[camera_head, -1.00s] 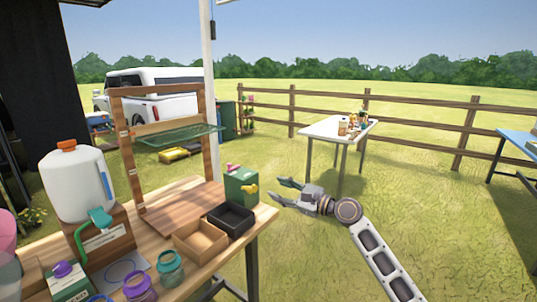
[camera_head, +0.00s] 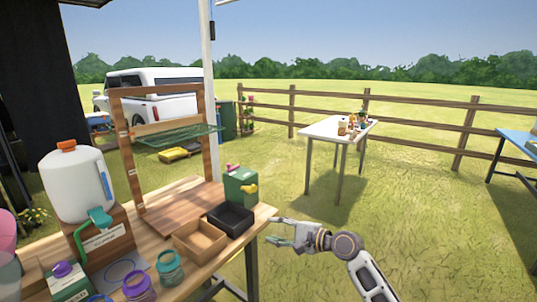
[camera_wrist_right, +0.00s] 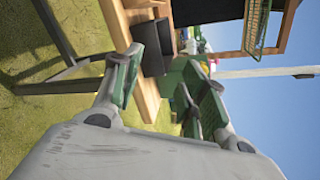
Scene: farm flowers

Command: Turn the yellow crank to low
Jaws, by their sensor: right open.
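The yellow crank (camera_head: 250,188) sticks out from the right side of a green box (camera_head: 238,190) at the right end of the wooden table. My right gripper (camera_head: 269,230) is open and empty, just past the table's right edge, lower in the picture than the crank and apart from it. In the right wrist view, part of the green box (camera_wrist_right: 172,79) shows between and beyond the spread fingers; I cannot make out the crank there. The crank's marked settings are too small to read. My left gripper is out of view.
A black tray (camera_head: 231,220) and a brown tray (camera_head: 200,241) lie in front of the green box. A wooden frame (camera_head: 207,140) with a green wire shelf stands behind. The grass right of the table is open, with a white table (camera_head: 325,128) farther off.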

